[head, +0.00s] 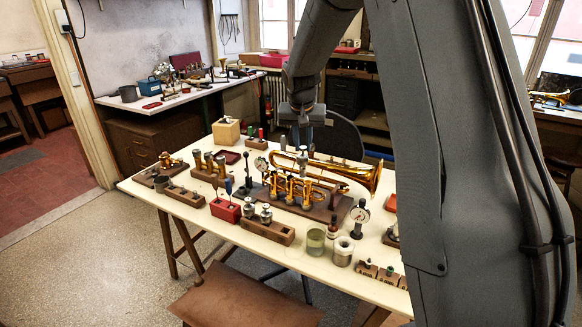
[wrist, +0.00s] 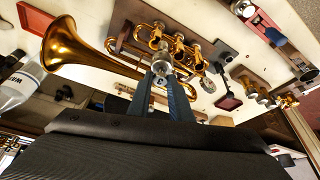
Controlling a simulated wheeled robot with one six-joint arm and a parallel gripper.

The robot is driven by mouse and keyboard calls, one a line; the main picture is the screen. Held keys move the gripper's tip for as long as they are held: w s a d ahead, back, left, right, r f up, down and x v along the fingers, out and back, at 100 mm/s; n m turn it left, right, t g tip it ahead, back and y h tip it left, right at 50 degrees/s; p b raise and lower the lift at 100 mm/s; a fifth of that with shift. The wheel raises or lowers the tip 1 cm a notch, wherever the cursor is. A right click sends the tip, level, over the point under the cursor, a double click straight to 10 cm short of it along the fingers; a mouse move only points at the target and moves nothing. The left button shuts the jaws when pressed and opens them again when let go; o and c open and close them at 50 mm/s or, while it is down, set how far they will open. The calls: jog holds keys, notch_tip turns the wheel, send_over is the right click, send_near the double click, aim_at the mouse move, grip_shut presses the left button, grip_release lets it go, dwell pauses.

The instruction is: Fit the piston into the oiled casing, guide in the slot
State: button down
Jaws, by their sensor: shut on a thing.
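The brass horn (head: 345,172) lies on a brown board (head: 325,212) in the middle of the bench, its bell to the right. Its valve casings (head: 290,190) stand in a row at its near side. They also show in the wrist view (wrist: 179,46). My gripper (head: 302,148) is shut on a silver piston (wrist: 160,66), marked with a 3, and holds it above the horn. The piston and casings overlap in the wrist view; the piston looks apart from them. The guide, the slot and the oil cannot be made out.
A wooden block (head: 270,232) holds two silver pistons in front of the horn. Brass parts stand on a wooden block (head: 205,172) at left. The bench's front left corner is clear.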

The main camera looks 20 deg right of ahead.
aim_at(307, 157)
jog(key=shift+w+d+f+m+b, duration=0.3)
jog(key=shift+d+f+m+b, duration=0.1)
jog(key=shift+d+f+b, duration=0.3)
jog(key=shift+w+d+f+m+b, duration=0.3)
jog(key=shift+d+f+m+b, duration=0.15)
jog(key=shift+b, duration=0.3)
notch_tip(307, 157, down, 7)
jog(key=b, duration=0.4)
jog(key=shift+r, duration=0.15)
dwell(2.6)
jog(key=c, duration=1.5)
grip_release()
jog(key=shift+c, duration=0.2)
jog(key=b+v, duration=0.1)
jog(key=v, duration=0.5)
jog(key=shift+a+r, duration=0.15)
jog(key=shift+r, duration=0.25)
jog(key=shift+s+a+r, duration=0.1)
jog(key=shift+s+r, duration=0.1)
jog(key=shift+r, duration=0.25)
jog(key=shift+s, duration=0.1)
